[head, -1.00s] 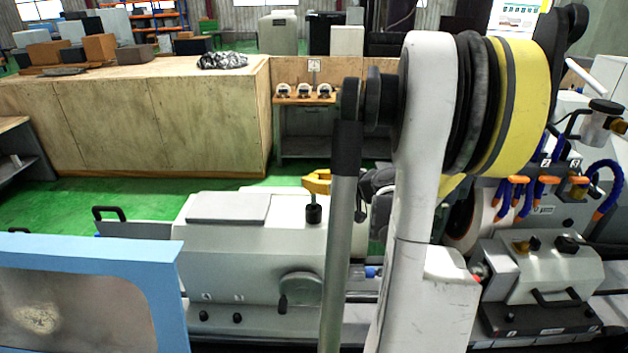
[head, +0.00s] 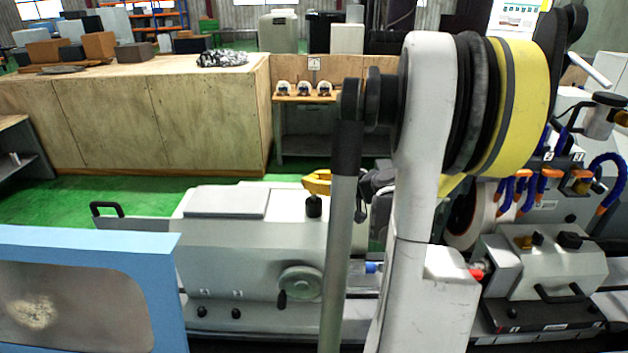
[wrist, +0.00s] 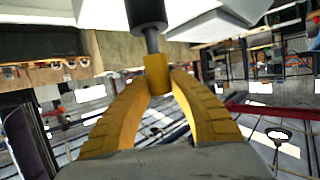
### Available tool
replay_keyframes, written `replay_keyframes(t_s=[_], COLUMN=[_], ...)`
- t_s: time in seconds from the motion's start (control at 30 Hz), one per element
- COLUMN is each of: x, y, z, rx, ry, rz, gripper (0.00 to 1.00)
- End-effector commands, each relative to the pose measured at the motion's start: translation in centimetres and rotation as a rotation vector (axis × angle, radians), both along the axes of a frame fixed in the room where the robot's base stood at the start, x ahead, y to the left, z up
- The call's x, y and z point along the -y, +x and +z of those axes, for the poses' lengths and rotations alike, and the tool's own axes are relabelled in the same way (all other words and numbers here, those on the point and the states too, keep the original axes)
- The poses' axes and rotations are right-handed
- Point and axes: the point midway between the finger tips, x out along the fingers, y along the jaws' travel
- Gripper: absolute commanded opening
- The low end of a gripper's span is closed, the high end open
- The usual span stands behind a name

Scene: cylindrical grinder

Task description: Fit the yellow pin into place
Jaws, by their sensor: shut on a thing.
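My gripper (wrist: 158,90) has two curved yellow fingers, which are closed together on a small yellow block, the yellow pin (wrist: 157,72). A grey shaft (wrist: 152,42) and a black cylinder (wrist: 146,12) lie in line beyond the pin. I cannot tell whether they belong to it. In the head view my gripper (head: 317,183) shows as a yellow shape above the grey machine housing, partly hidden by my arm. The black cylinder (head: 314,206) stands just below it, in front of the housing's top edge. The place where the pin fits cannot be made out.
The grey grinder housing (head: 235,250) with a handwheel (head: 300,281) fills the middle. A blue-framed door (head: 90,243) stands at the front left. Blue hoses (head: 605,175) and a grinder unit (head: 550,265) are at the right. A wooden bench (head: 150,115) stands behind.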

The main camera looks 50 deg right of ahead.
Motion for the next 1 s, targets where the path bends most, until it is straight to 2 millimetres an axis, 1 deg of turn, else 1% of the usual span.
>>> replay_keyframes(t_s=[1.0], x=[0.0], y=[0.0], z=[-2.7], rx=[0.0], ry=[0.0], rz=[0.0], gripper=[0.0])
